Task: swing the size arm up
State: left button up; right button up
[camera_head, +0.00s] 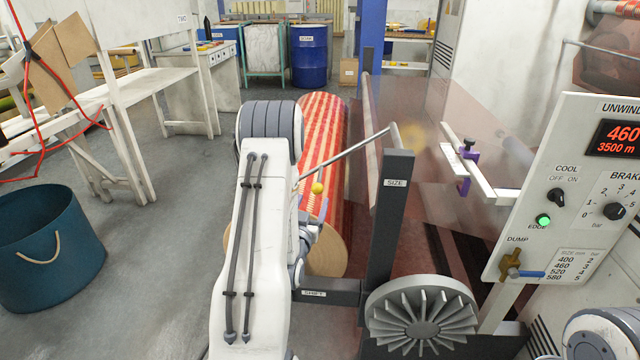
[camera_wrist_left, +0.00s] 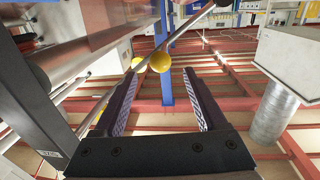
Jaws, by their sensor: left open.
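The size arm (camera_head: 348,154) is a thin grey rod. It slopes down to the left from the top of the dark post (camera_head: 392,215) labelled SIZE. A yellow ball (camera_head: 318,188) shows just below its lower end. My left gripper (camera_wrist_left: 158,75) is open; contact with the ball cannot be told. In the head view its fingers are largely hidden by my forearm. My right gripper is not in view.
A red-and-cream striped roll (camera_head: 322,135) lies behind my left arm. A finned grey wheel (camera_head: 421,318) sits at the post's foot. The control panel (camera_head: 565,215) stands at right, a teal bin (camera_head: 48,250) at left. Grey floor is clear between bin and arm.

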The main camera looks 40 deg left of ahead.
aim_at(320, 181)
pick_arm(q)
jog(key=x, duration=1)
jog(key=shift+w+a, duration=0.1)
grip_shut()
dwell(1.2)
